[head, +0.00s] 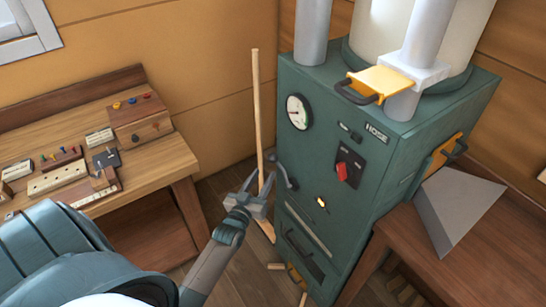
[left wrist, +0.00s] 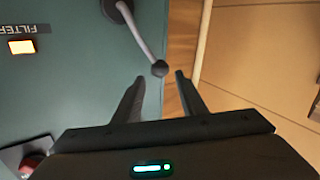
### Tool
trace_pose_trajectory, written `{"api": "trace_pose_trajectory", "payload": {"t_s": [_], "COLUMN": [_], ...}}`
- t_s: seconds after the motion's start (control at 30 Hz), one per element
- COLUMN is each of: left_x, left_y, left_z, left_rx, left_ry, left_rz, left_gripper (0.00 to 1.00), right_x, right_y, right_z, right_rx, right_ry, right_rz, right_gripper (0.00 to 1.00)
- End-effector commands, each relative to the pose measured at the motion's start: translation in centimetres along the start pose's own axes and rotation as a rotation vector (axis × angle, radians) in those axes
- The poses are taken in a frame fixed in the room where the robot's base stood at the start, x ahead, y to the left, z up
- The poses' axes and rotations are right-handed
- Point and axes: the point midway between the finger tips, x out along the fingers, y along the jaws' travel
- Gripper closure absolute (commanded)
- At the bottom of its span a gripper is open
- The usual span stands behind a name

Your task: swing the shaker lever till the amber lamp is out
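The amber lamp (head: 321,202) glows on the front of the green machine (head: 330,150). It also shows lit in the left wrist view (left wrist: 21,47), beside the label FILTER. The shaker lever is a curved grey rod (left wrist: 143,35) with a dark ball knob (left wrist: 160,68), fixed to the machine by a round dark pivot. My left gripper (head: 263,184) is in front of the machine at the lever. In the left wrist view its fingers (left wrist: 157,82) are open, with the knob just past the tips and between them. I cannot tell whether they touch it. My right gripper is not in view.
A red switch (head: 342,172) and a gauge (head: 298,112) are on the machine's front. A wooden pole (head: 257,120) leans behind my left gripper. A workbench (head: 160,165) with small blocks stands left; a brown table (head: 460,260) with a grey wedge stands right.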

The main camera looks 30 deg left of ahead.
Motion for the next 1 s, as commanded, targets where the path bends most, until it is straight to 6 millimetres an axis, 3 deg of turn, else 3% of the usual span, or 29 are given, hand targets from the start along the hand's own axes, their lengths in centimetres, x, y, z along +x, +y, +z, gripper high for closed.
{"api": "trace_pose_trajectory", "payload": {"t_s": [0.3,0.5,0.7,1.0], "left_x": [5.8,8.3,9.5,9.6], "left_y": [0.1,0.0,0.0,0.0], "left_z": [-0.2,-0.1,0.0,0.0], "left_rx": [0.000,0.000,0.000,0.000], "left_ry": [0.001,0.000,-0.001,-0.001], "left_rz": [0.000,0.000,0.000,0.000], "left_gripper": [0.62,0.62,0.62,0.62], "right_x": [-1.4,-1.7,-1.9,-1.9], "right_y": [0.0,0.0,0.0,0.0], "right_z": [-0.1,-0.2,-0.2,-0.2], "right_rx": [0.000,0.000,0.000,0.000], "right_ry": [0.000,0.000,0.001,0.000], "right_rz": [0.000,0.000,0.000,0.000], "right_gripper": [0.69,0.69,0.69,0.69]}}
